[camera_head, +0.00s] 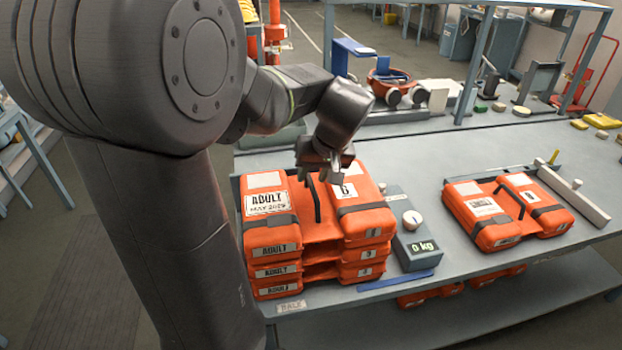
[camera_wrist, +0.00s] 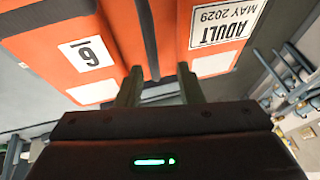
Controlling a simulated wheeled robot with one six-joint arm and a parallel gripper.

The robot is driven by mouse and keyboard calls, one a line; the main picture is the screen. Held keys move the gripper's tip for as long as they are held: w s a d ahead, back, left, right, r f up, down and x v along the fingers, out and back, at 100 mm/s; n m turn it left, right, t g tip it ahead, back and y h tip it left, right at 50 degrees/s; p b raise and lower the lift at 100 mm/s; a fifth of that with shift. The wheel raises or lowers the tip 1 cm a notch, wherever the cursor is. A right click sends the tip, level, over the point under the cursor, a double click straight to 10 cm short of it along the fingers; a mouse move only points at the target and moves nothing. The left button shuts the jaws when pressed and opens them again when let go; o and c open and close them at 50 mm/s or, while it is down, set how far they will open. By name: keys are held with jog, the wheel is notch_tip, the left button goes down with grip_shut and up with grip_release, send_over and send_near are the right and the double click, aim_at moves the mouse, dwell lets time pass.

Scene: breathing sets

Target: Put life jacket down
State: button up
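A stack of folded orange life jackets (camera_head: 318,229) stands at the left of the grey bench. The top one has an "ADULT MAY 2029" label, a "6" label and an upright black handle strap; it fills the wrist view (camera_wrist: 172,35). My gripper (camera_head: 325,177) is just above this top jacket, near its far end. In the wrist view its two fingers (camera_wrist: 160,88) are apart, and the strap's end lies between them, nearer the left finger. I see no finger pressed on the strap. Another orange life jacket (camera_head: 508,212) lies flat farther right on the bench.
A scale (camera_head: 411,243) reading "0 kg" stands right of the stack, with a blue strip (camera_head: 395,281) in front. A pale bar (camera_head: 573,196) lies beyond the right jacket. More orange packs (camera_head: 430,295) sit on the shelf below. A shelf frame with equipment stands behind.

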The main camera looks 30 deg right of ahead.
jog(key=v, duration=0.9)
jog(key=shift+s+r+b, duration=0.2)
jog(key=shift+r+b, duration=0.1)
jog(key=shift+r, duration=0.05)
